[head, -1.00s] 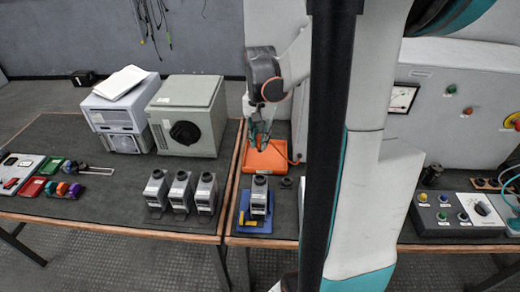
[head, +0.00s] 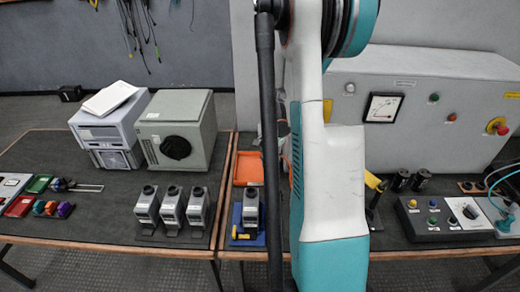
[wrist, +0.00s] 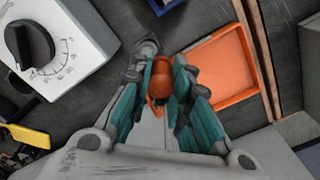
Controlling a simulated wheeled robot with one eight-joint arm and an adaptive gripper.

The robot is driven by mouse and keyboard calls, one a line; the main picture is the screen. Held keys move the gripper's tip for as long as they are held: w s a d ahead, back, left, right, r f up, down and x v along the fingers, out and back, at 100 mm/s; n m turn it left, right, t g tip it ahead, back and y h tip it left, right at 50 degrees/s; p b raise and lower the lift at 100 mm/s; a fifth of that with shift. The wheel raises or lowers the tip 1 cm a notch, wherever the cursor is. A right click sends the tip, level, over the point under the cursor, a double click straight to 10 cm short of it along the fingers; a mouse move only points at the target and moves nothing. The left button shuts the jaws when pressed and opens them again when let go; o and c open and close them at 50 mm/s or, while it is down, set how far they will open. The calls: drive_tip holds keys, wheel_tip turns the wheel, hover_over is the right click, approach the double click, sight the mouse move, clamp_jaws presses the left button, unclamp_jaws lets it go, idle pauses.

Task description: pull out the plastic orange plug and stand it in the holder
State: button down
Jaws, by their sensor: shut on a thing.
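The orange plug (wrist: 160,78) shows in the wrist view as a rounded orange piece between the teal fingers of my gripper (wrist: 162,70). My gripper is shut on it, and the fingers hide much of its sides. It is over the dark table top, left of the orange tray in that view; its height above the table is hard to tell. In the head view my arm hides both gripper and plug. I cannot pick out the holder with certainty.
The orange tray (wrist: 225,70) looks empty; it also shows in the head view (head: 237,182). A pale box with a black dial (wrist: 78,20) is close on the left in the wrist view. A grey unit (head: 250,205) stands on a blue base. Three similar units (head: 172,210) stand left of it.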

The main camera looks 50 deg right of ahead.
drive_tip(key=shift+s+d+f+m+b, duration=0.35)
drive_tip(key=shift+d+f+m+b, duration=0.15)
drive_tip(key=shift+f, duration=1.65)
drive_tip(key=shift+s+d+f+m+b, duration=0.4)
drive_tip(key=shift+d+f, duration=0.2)
drive_tip(key=shift+f, duration=1.55)
drive_tip(key=shift+s+d+f+m+b, duration=0.3)
drive_tip(key=shift+d+f+m+b, duration=0.25)
drive_tip(key=shift+f, duration=1.6)
drive_tip(key=shift+f+b, duration=1.3)
drive_tip(key=shift+b, duration=0.05)
drive_tip(key=c, duration=1.4)
unclamp_jaws()
wheel_tip(320, 180, up, 12)
drive_tip(key=shift+r, duration=0.1)
